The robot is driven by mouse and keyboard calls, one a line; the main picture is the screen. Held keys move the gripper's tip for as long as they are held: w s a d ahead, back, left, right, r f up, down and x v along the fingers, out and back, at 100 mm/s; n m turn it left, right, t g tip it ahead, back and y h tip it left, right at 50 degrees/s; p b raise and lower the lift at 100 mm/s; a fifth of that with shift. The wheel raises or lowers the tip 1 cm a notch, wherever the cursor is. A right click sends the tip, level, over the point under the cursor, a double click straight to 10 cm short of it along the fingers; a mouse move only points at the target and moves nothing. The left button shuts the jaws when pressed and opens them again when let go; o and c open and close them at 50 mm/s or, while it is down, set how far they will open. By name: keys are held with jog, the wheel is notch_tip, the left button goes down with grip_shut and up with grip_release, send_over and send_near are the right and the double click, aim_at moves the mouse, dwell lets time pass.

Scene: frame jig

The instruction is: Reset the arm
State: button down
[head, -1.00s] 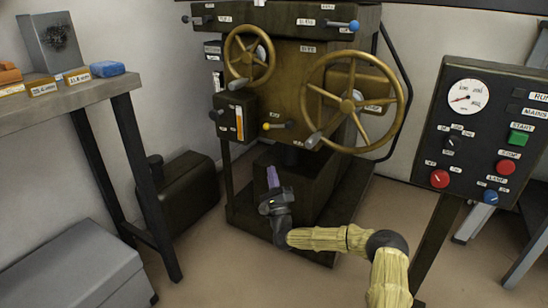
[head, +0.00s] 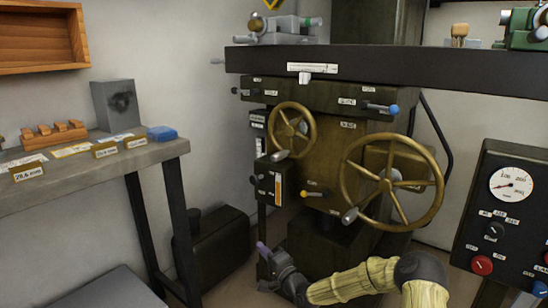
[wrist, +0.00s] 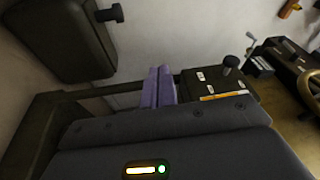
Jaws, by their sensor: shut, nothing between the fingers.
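My gripper (head: 262,248) is low in front of the machine's dark base in the head view, at the end of my yellow-sleeved arm. Its purple fingers point up and to the left. In the wrist view the two purple fingers (wrist: 158,86) lie side by side, closed with nothing between them. The brown milling machine (head: 335,150) stands behind the arm, with a large handwheel (head: 388,182) and a smaller handwheel (head: 293,130). My gripper looks clear of both wheels.
A workbench (head: 90,170) with a blue block (head: 162,133) stands at the left. A dark tank (head: 222,245) sits on the floor between bench and machine. A control panel (head: 508,210) with a gauge stands at the right. A grey box (head: 95,290) lies at lower left.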

jog(key=s+d+r+n+g+h+p, duration=0.35)
jog(key=s+d+r+p, duration=0.2)
jog(key=s, duration=0.65)
jog(key=s+d+r+n+g+h+p, duration=0.3)
jog(key=s+d+r+g+h+p, duration=0.25)
jog(key=s, duration=0.65)
jog(key=s+d+r+n+g+h+p, duration=0.35)
jog(key=s+d+r, duration=0.3)
jog(key=s, duration=0.55)
notch_tip(320, 180, up, 37)
jog(key=p, duration=3.7)
jog(key=shift+d+m+y, duration=0.35)
jog(key=shift+m+y, duration=0.05)
jog(key=shift+y, duration=0.05)
